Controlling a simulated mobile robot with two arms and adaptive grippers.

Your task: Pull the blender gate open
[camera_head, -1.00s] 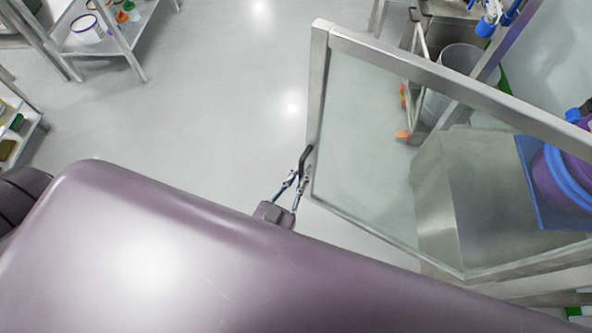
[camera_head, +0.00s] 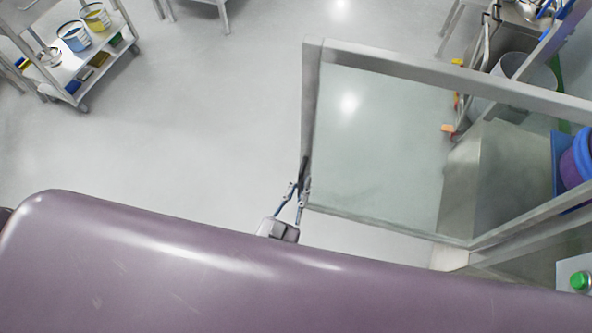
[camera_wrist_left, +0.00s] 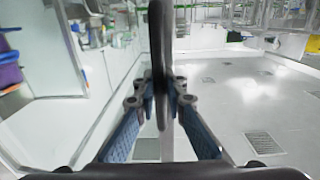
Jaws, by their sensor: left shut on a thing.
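The blender gate is a clear panel in a metal frame (camera_head: 312,100) and stands at an angle across the right half of the head view. Its dark handle (camera_head: 304,168) is on the frame's left upright. My left gripper (camera_head: 299,188) is shut on this handle. In the left wrist view, the dark handle (camera_wrist_left: 158,45) runs upright between the two blue-grey fingers of my left gripper (camera_wrist_left: 160,92). My large mauve arm link hides the lower part of the head view. My right gripper is not in view.
Clear grey floor lies left of the gate. A shelf cart with buckets (camera_head: 75,37) stands at the upper left. Behind the panel are a steel housing (camera_head: 485,165), a blue and purple drum (camera_head: 580,160) and a pale bin (camera_head: 527,75). A green button (camera_head: 579,281) is at the lower right.

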